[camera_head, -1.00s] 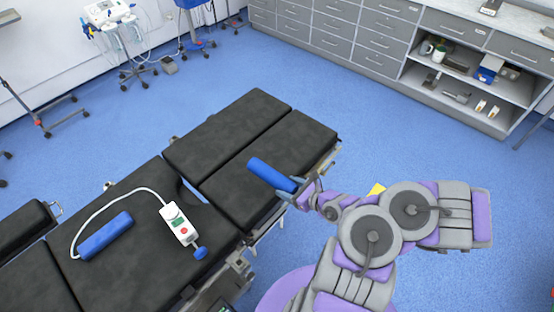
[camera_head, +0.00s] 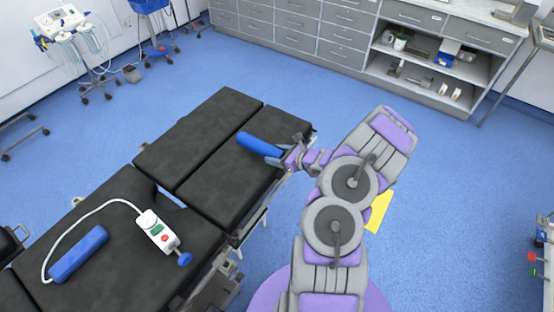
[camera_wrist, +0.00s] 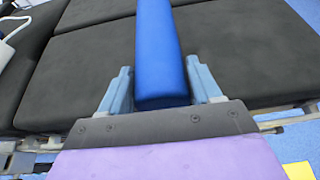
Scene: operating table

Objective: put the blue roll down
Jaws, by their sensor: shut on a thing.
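The blue roll (camera_head: 258,144) is held at one end by my gripper (camera_head: 284,157), over the black padded operating table (camera_head: 150,215). In the wrist view the blue roll (camera_wrist: 158,50) stretches away from between the two fingers of my gripper (camera_wrist: 160,88). Its far end runs out of the top of that view. The roll is over the table's right-hand pad near its edge; I cannot tell whether it touches the pad.
A second blue roll (camera_head: 78,254) lies on the table at the lower left. A white device (camera_head: 158,231) with a cable lies near it. Bare black padding surrounds the held roll. Grey cabinets (camera_head: 310,38) stand at the back, and a wheeled cart (camera_head: 62,28) at the upper left.

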